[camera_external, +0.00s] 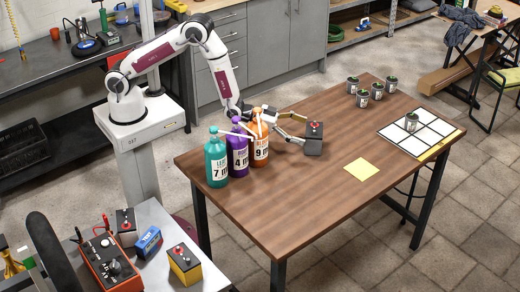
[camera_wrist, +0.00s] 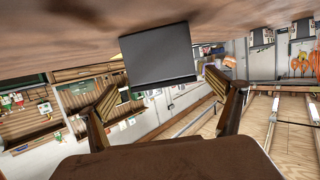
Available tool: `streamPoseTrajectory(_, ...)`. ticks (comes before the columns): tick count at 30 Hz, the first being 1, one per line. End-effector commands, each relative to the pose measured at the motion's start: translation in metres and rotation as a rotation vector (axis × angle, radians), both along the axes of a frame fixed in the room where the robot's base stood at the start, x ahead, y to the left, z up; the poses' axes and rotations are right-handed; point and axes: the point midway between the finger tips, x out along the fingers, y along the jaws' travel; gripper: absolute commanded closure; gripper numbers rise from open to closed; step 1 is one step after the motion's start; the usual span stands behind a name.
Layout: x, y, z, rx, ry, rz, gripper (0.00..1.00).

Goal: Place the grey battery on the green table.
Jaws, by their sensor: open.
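In the wrist view the picture is upside down; the battery's plain grey side (camera_wrist: 158,55) shows ahead, beyond and between the open fingertips (camera_wrist: 165,88). Whether a finger touches it I cannot tell. No table in view is clearly green; a grey-topped one (camera_external: 150,215) stands at the lower left.
Teal (camera_external: 216,160), purple (camera_external: 238,152) and orange (camera_external: 260,140) bottles stand close by my gripper. Several small cups (camera_external: 363,98) and a white grid board (camera_external: 435,135) lie to the right, with a yellow sheet (camera_external: 361,169). The grey-topped table holds a yellow-black battery (camera_external: 185,264), a blue box (camera_external: 148,242) and a charger (camera_external: 105,262).

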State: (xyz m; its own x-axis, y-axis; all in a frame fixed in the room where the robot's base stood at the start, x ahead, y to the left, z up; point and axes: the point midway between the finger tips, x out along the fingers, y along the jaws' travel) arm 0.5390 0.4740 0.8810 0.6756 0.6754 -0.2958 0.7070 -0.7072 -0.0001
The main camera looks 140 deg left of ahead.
Motion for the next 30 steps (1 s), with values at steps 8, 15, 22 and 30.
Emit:
streamPoseTrajectory(8,0.004,0.006,-0.003,0.001,-0.001,0.000,0.08)
streamPoseTrajectory(15,0.016,0.021,-0.011,0.002,-0.001,0.001,0.08)
streamPoseTrajectory(22,0.028,0.033,-0.017,0.001,0.000,0.001,0.08)
streamPoseTrajectory(30,0.032,0.037,-0.019,0.000,0.000,0.000,0.08)
